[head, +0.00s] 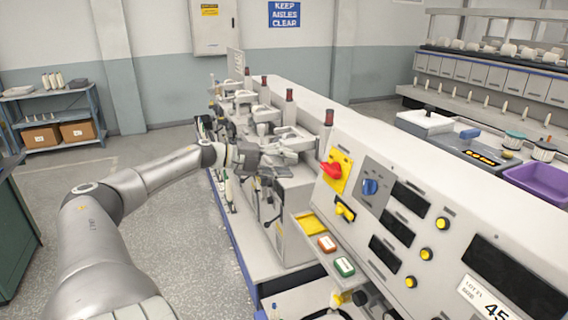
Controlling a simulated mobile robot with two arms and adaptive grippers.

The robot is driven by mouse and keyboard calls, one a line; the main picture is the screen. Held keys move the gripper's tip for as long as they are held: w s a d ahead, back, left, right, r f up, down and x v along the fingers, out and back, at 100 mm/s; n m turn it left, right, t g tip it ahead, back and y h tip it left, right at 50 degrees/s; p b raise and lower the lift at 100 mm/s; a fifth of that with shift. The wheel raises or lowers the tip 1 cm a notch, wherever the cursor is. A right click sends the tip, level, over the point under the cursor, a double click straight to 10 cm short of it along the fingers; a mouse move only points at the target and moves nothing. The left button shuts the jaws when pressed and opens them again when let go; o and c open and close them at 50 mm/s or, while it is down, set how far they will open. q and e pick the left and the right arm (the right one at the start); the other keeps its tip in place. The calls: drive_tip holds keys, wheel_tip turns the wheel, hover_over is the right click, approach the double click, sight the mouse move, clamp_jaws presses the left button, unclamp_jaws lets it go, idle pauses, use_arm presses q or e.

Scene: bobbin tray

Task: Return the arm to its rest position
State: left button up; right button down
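My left arm reaches in from the lower left of the head view and stretches forward to the machine. My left gripper (268,180) is at the near end of the row of winding stations, in front of the machine's side. Its fingers are small and dark against the machine parts, so I cannot tell whether they are open or shut or hold anything. The long white machine (395,165) runs from the near right to the back. My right gripper is not in the view.
The control panel has a red switch (331,170), a blue knob (370,187) and several yellow buttons. On the right are a purple bin (540,182) and a grey tray (465,150). A shelf with cardboard boxes (41,137) stands at the left back. The floor between is clear.

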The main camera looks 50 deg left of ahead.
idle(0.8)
